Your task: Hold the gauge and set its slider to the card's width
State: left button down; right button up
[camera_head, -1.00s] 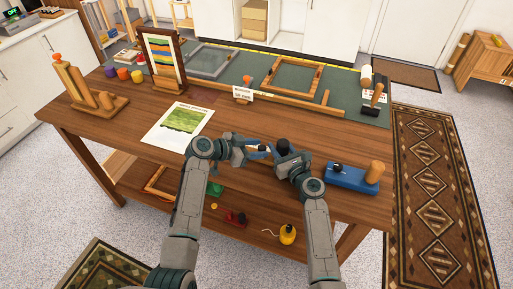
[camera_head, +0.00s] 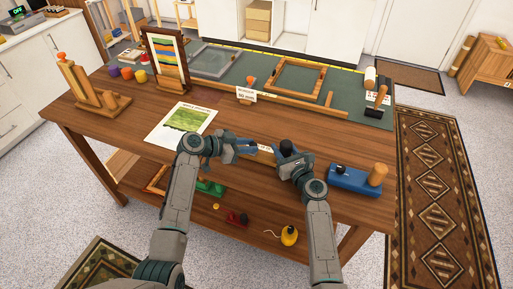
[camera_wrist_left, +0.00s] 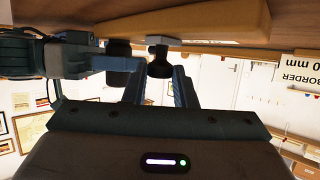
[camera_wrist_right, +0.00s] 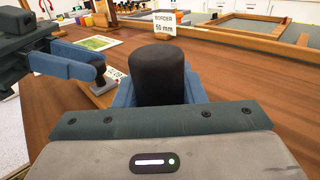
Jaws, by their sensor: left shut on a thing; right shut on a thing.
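The gauge (camera_head: 266,151) is a pale bar with a white label, held in front of me near the table's front edge. My right gripper (camera_head: 287,154) is shut on its thick black handle (camera_wrist_right: 158,72). My left gripper (camera_head: 250,149) is shut on a small dark slider knob (camera_wrist_left: 159,66), left of the handle. A stretch of bar shows between the grippers; its scale is too small to read, and the fingers partly hide the slider. The white card (camera_head: 246,95) stands behind the gauge; the right wrist view reads it as "BORDER 50 mm" (camera_wrist_right: 164,22).
A green print sheet (camera_head: 184,121) lies left of the grippers. A blue block with a wooden handle (camera_head: 352,180) sits close to the right gripper. Behind are a frame (camera_head: 293,76) on the green mat and a standing striped print (camera_head: 168,58). A shelf below holds small items.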

pick_arm(q)
jog(key=c, duration=1.2)
grip_release()
jog(key=shift+d, duration=0.1)
jog(key=v, duration=1.2)
pick_arm(e)
jog(key=o, duration=1.3)
jog(key=shift+o, duration=0.2)
